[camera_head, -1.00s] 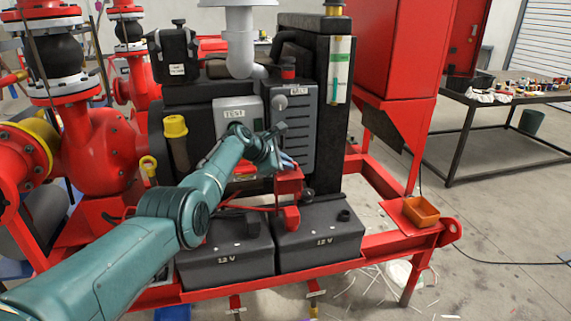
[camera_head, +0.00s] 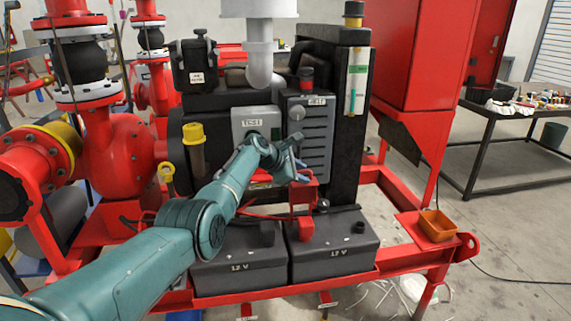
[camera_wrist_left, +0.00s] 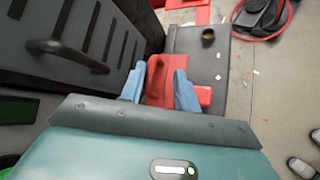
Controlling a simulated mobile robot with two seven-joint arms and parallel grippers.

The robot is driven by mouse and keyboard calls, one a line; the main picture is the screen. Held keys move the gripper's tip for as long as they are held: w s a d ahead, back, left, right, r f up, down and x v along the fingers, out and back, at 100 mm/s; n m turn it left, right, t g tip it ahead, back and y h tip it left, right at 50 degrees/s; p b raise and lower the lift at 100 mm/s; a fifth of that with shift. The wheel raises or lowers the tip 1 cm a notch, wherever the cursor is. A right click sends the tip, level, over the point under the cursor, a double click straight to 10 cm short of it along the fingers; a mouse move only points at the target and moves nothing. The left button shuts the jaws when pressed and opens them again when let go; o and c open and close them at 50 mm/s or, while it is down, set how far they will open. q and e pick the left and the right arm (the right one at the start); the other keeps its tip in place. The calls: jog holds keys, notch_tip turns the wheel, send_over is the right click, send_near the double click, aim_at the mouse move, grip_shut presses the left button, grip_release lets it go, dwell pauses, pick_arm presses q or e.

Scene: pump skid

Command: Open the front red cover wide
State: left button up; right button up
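My left gripper (camera_head: 300,168) reaches in front of the grey louvred panel (camera_head: 306,135). Just below its fingers is a red plate-like part (camera_head: 303,190), standing above the black 12 V batteries; I take it for the red cover. In the left wrist view the two blue fingers (camera_wrist_left: 159,90) stand apart, with the red part (camera_wrist_left: 160,72) showing between and beyond them. Whether they touch it is not clear. A smaller red block (camera_wrist_left: 203,95) shows right of the fingers. A red terminal piece (camera_head: 304,229) sits on the right battery (camera_head: 340,250). My right gripper is out of view.
A table (camera_head: 510,120) stands at the right.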

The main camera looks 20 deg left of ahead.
pick_arm(q)
jog(key=p+v, duration=0.3)
jog(key=v, duration=0.9)
jog(key=shift+s+r, duration=0.25)
jog(key=shift+s, duration=0.1)
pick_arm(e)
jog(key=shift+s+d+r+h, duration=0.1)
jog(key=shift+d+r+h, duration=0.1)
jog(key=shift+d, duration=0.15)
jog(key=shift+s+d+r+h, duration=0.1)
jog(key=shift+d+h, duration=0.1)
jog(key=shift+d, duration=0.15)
pick_arm(q)
jog(key=shift+a, duration=0.1)
